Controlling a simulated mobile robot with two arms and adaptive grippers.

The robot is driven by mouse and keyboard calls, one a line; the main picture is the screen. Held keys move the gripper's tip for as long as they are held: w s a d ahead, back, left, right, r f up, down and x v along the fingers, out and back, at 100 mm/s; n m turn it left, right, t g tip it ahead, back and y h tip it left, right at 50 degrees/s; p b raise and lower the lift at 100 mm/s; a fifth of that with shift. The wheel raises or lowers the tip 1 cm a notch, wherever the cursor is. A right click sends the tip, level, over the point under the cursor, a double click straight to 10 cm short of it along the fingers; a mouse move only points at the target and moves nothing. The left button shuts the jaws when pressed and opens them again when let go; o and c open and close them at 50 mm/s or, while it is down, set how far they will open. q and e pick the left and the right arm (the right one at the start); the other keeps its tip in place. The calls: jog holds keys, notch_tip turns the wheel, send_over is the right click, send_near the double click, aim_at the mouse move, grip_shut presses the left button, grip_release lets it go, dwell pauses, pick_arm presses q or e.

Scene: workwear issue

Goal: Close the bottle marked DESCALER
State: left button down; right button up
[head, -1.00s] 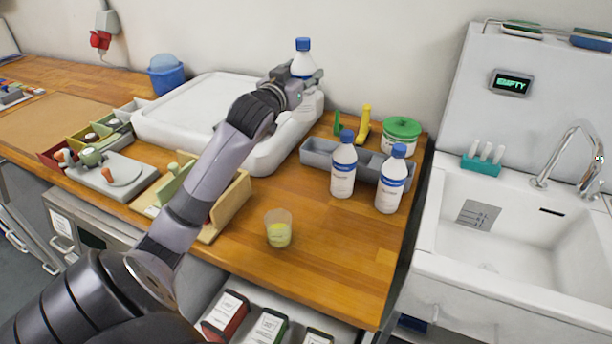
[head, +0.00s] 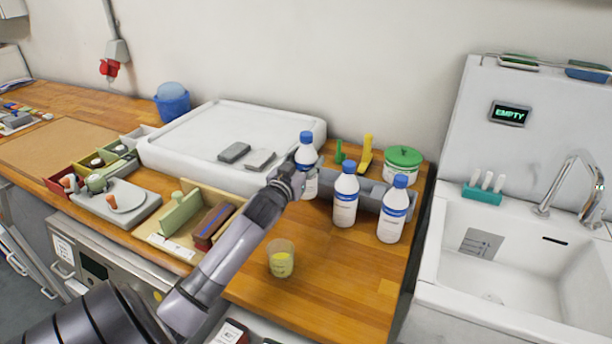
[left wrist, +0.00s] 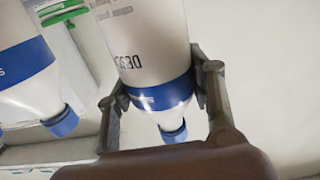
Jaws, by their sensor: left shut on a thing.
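My left gripper (head: 294,174) is shut on a white bottle (head: 308,152) with a blue band and blue cap, upright at the left end of the bottle group. In the left wrist view the gripper (left wrist: 163,95) has a finger on each side of this bottle (left wrist: 145,45); its partly visible lettering looks like the start of DESCALER. Its blue cap (left wrist: 173,133) is on its neck; how tight, I cannot tell. Whether its base touches the worktop is hidden. Two similar blue-capped bottles, a middle one (head: 345,200) and a right one (head: 392,215), stand nearby, their labels unreadable. My right gripper is out of view.
A grey bin (head: 369,186) stands behind the bottles, near a green-lidded tub (head: 403,163). A cup with yellow content (head: 281,261) stands in front. A white tray (head: 190,127) and wooden holder (head: 160,243) are to the left, a sink (head: 520,260) to the right. Worktop around the cup is clear.

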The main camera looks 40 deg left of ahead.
pick_arm(q)
jog(key=shift+f, duration=0.25)
jog(key=shift+f, duration=2.15)
jog(key=shift+f, duration=0.1)
jog(key=c, duration=0.7)
grip_release()
jog(key=shift+c, duration=0.2)
jog(key=b+v, duration=0.1)
jog(key=v, duration=1.1)
